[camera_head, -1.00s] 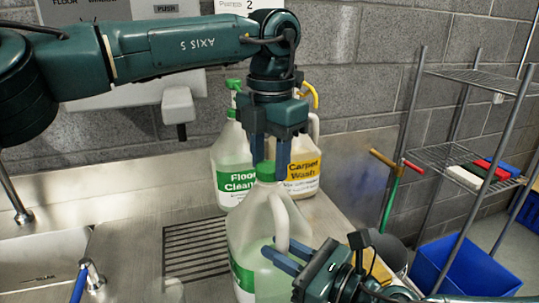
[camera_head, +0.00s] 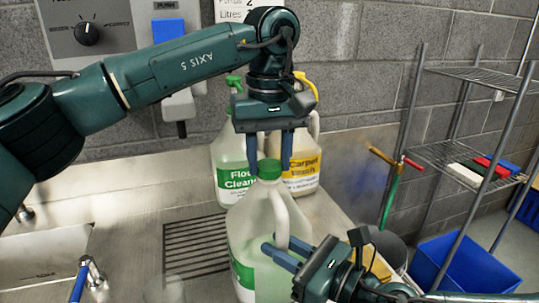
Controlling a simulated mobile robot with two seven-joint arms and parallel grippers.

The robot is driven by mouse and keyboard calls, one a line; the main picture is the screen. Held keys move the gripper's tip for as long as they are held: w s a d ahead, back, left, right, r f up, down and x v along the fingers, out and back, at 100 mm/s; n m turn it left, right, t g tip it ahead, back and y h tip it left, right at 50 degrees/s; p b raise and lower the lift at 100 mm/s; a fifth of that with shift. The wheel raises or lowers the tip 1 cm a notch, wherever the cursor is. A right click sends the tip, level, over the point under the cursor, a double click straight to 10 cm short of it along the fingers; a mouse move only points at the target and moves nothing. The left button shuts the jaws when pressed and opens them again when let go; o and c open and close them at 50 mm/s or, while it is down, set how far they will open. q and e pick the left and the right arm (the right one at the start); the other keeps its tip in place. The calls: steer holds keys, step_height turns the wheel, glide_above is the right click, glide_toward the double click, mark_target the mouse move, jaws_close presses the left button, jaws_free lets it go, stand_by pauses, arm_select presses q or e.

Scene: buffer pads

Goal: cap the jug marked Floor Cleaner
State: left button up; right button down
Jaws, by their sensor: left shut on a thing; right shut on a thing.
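A translucent jug (camera_head: 242,225) with a green label stands at the front of the steel counter, its label text not readable. A green cap (camera_head: 269,170) sits at its mouth; whether it is seated fully I cannot tell. My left gripper (camera_head: 269,165) points down from above and is shut on the cap, one finger on each side. My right gripper (camera_head: 270,252) comes from the lower right and is shut on the jug's handle (camera_head: 281,218). A jug marked Floor Cleaner (camera_head: 230,170), with a green pump top, stands behind. A Carpet Wash jug (camera_head: 303,175) stands beside it.
A drain grate (camera_head: 195,245) and a sink (camera_head: 45,255) with a blue-handled tap (camera_head: 82,280) lie at left. A wall dispenser (camera_head: 90,30) hangs behind my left arm. A wire rack (camera_head: 470,160) and blue bin (camera_head: 465,265) stand at right.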

arm_select(q)
steer(key=m, duration=0.6)
steer(key=shift+m, duration=0.3)
steer(key=m, duration=0.4)
steer(key=shift+a+m, duration=0.1)
steer(key=shift+m, duration=0.3)
steer(key=o, duration=0.9)
steer(key=shift+o, duration=0.2)
steer(key=shift+r, duration=2.25)
steer(key=shift+c, duration=0.4)
